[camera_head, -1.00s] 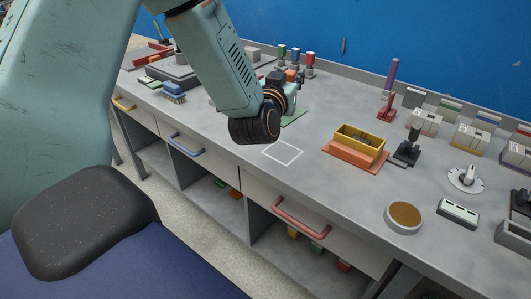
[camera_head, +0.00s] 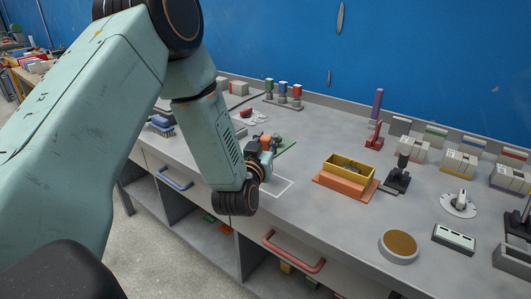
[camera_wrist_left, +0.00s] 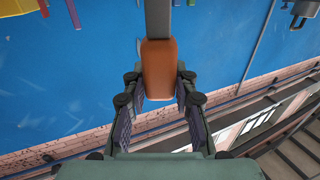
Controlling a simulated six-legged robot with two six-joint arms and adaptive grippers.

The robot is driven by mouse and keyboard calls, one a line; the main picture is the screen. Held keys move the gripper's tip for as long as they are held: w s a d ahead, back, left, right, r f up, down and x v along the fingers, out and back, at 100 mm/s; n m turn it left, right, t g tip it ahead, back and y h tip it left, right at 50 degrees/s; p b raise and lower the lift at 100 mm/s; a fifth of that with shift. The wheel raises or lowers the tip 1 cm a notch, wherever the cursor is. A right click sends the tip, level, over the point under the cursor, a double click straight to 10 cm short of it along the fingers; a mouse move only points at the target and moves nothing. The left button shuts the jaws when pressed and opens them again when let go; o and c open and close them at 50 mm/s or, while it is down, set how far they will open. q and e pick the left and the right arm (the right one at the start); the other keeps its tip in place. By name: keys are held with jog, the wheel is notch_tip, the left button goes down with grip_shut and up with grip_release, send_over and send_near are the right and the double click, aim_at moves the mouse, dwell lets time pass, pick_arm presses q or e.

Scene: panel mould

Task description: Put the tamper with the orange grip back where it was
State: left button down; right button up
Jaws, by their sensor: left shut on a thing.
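The tamper's orange grip (camera_head: 265,141) shows at my left gripper (camera_head: 268,148) in the head view, just above the bench and beyond the white outlined square (camera_head: 287,190). In the left wrist view the orange grip (camera_wrist_left: 159,70) sits between the two fingers of my left gripper (camera_wrist_left: 160,88), with a grey bar of the tamper (camera_wrist_left: 158,18) running up from it. My left gripper is shut on the grip. The far end of the tamper is cut off in the wrist view and cannot be made out in the head view. My right gripper is not in view.
To the right are a yellow bin on an orange base (camera_head: 345,183), a black upright tool (camera_head: 401,173), a round brown-filled dish (camera_head: 400,244) and a white spindle stand (camera_head: 459,202). The bench before the bin is clear.

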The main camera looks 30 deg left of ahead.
pick_arm(q)
jog(key=shift+s+d+f, duration=0.1)
jog(key=shift+s+f, duration=0.1)
jog(key=shift+f, duration=0.9)
jog(key=shift+w+f, duration=0.1)
jog(key=shift+w, duration=0.2)
jog(key=shift+f+b, duration=0.15)
jog(key=shift+b, duration=0.15)
jog(key=c, duration=1.3)
grip_release()
jog(key=shift+s, duration=0.3)
jog(key=shift+o, duration=1.2)
jog(key=shift+w, duration=0.25)
